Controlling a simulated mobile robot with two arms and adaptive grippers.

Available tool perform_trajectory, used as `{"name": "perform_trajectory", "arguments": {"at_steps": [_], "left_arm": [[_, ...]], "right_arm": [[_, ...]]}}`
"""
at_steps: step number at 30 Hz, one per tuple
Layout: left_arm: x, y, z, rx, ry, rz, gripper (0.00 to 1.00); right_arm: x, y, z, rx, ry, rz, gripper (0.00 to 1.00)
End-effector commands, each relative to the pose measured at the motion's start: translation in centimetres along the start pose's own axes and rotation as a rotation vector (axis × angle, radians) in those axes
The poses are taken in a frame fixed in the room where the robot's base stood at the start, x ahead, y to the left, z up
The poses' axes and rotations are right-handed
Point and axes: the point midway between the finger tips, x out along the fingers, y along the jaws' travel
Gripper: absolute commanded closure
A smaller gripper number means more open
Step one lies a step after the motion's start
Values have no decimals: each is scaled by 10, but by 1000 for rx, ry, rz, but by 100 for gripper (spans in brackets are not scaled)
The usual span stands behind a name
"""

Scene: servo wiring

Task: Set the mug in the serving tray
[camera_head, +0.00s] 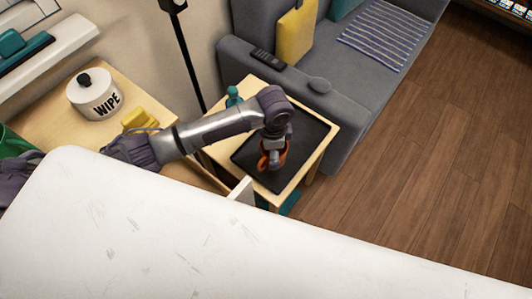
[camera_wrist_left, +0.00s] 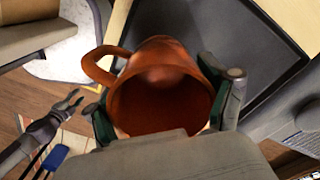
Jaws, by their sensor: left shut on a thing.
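The mug is orange-brown with a loop handle. In the head view the mug (camera_head: 272,160) appears over the dark serving tray (camera_head: 312,130), with my left gripper (camera_head: 272,152) above it. In the left wrist view the mug (camera_wrist_left: 160,95) fills the middle, its open mouth toward the camera and its handle to the upper left. The fingers of my left gripper (camera_wrist_left: 165,112) are shut on it from both sides. The tray (camera_wrist_left: 215,35) shows behind it. I cannot tell whether the mug's base touches the tray.
The tray lies on a small wooden side table (camera_head: 328,135) beside a grey sofa (camera_head: 350,110). A teal object (camera_head: 234,97) stands at the table's back left. A white WIPE canister (camera_head: 95,97) and a yellow object (camera_head: 138,118) are on the left counter. Much of the tray is clear.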

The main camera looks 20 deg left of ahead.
Motion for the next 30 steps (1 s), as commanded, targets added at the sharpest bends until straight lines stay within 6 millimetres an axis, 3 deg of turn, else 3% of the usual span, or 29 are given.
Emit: {"name": "perform_trajectory", "arguments": {"at_steps": [6, 15, 28, 29, 30], "left_arm": [[14, -17, 17, 0, 1, 0, 66], [51, -18, 18, 0, 1, 0, 66], [58, -18, 18, 0, 2, -1, 66], [58, -18, 18, 0, 1, -1, 14], [58, -18, 18, 0, 1, -1, 7]], "right_arm": [[1, -1, 9, 0, -14, -2, 60], [6, -2, 14, 0, -20, -3, 60], [6, -2, 12, 0, -18, -3, 60], [6, -2, 12, 0, -18, -3, 60], [6, -3, 12, 0, -17, -3, 60]]}}
